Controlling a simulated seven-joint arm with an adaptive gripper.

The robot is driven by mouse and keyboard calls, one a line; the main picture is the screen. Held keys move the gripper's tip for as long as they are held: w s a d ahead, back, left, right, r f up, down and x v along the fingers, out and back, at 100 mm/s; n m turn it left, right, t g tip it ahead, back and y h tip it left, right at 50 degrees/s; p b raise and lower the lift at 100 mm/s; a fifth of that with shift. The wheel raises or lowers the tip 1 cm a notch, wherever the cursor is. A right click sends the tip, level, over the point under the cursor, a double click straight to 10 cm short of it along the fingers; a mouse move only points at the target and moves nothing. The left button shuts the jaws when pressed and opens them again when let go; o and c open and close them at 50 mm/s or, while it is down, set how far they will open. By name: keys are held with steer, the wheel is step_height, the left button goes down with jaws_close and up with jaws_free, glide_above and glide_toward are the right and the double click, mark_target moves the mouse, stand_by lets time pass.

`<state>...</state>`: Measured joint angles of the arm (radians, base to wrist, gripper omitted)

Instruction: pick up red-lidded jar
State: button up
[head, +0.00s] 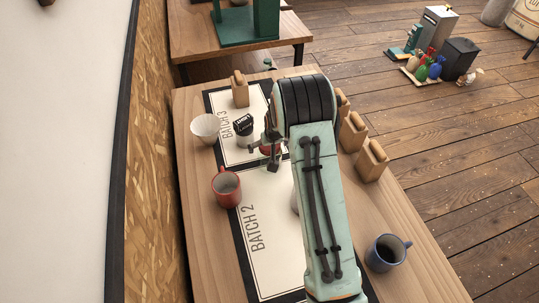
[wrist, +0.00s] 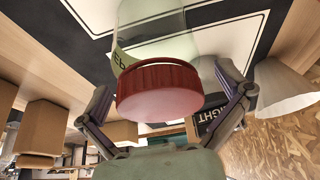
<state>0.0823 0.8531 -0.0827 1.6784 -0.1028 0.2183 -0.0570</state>
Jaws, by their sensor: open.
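The red-lidded jar shows large in the wrist view, with its ribbed red lid (wrist: 158,92) toward the camera and its clear glass body (wrist: 165,30) beyond, with part of a pale label. My gripper (wrist: 164,80) is open, one finger to each side of the lid. Gaps show between the fingers and the lid, so nothing is gripped.
A dark-labelled jar (head: 243,130) and a white cup (head: 205,127) stand close to the left of my gripper. A red mug (head: 226,188) is nearer, a blue mug (head: 386,254) at front right. Tan bags (head: 371,161) line the right side. The mat (head: 262,225) is bare left of my arm.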

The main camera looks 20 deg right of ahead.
steer(key=shift+c, duration=0.3)
steer(key=c, duration=1.2)
